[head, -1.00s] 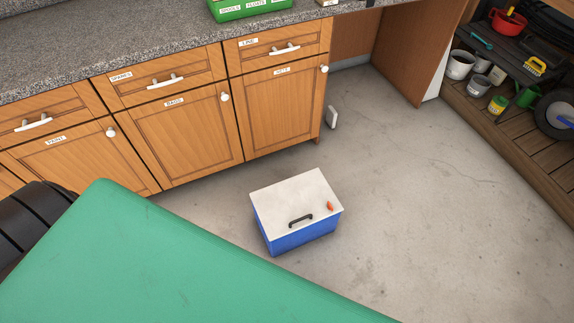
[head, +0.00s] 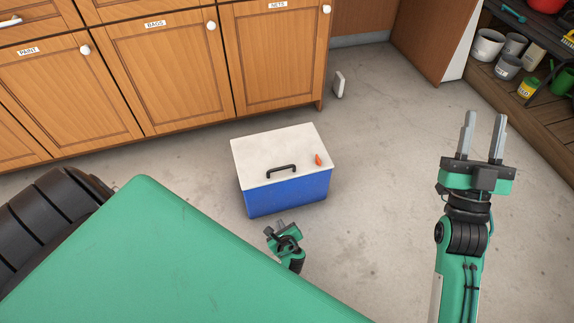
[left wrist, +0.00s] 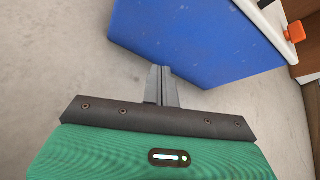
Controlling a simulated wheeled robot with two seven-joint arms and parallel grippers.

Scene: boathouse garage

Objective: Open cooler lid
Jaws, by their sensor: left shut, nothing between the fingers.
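The cooler (head: 287,192) has a blue body and stands on the floor in the middle of the head view. Its white lid (head: 270,150) is closed, with a dark handle (head: 281,170) and an orange piece (head: 318,160) near the right edge. My left gripper (head: 281,228) is shut and empty, just in front of the cooler and below the lid handle. In the left wrist view its fingers (left wrist: 160,72) point at the blue side, and contact cannot be told. My right gripper (head: 485,116) is open and empty, well right of the cooler.
Wooden cabinets (head: 170,70) with white knobs stand behind the cooler. A small white object (head: 339,85) stands on the floor by their end. A wooden shelf (head: 510,115) with pots and tins is at the right. The floor between cooler and shelf is clear.

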